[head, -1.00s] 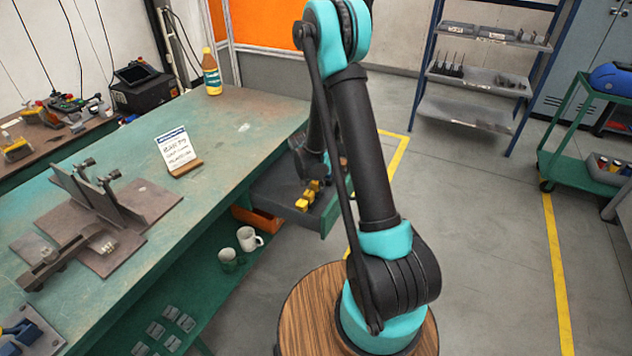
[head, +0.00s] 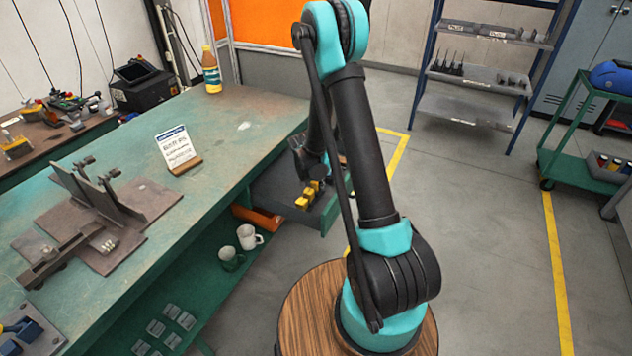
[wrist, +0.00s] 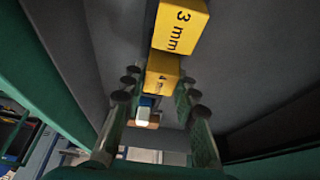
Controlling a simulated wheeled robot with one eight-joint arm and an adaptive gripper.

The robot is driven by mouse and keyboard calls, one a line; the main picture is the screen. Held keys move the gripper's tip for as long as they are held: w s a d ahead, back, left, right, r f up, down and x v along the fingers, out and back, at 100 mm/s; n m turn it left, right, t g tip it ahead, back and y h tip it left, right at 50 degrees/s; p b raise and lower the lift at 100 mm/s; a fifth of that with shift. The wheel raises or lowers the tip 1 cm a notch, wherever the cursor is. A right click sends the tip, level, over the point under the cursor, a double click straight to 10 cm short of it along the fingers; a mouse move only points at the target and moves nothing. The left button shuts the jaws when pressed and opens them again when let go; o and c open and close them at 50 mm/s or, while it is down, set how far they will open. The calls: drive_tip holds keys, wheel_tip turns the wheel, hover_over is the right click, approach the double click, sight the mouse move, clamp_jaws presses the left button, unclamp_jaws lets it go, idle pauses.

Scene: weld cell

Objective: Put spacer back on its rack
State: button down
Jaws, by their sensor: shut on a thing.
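My gripper (wrist: 160,92) reaches into an open grey drawer (head: 274,187) under the green bench. In the wrist view its fingers stand either side of a yellow spacer block (wrist: 162,74), shut on it; its marking is partly cut off and looks like a 4. Another yellow spacer block (wrist: 180,27), marked "3 mm", lies beside it, outside the fingers. The head view shows yellow blocks (head: 308,194) at the drawer, just below my gripper (head: 312,178), partly hidden by my arm. A blue-framed shelf rack (head: 470,77) stands at the back right, holding small grey and dark parts.
The green bench (head: 225,125) bears a sign (head: 177,148), a bottle (head: 211,70) and a metal fixture (head: 100,205). Mugs (head: 248,237) stand on the shelf below, near an orange bin (head: 258,217). A green cart (head: 580,130) stands at the right. Open floor lies between.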

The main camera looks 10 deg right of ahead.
drive_tip(key=c, duration=1.1)
unclamp_jaws()
drive_tip(key=v, duration=1.2)
drive_tip(key=shift+w, duration=0.1)
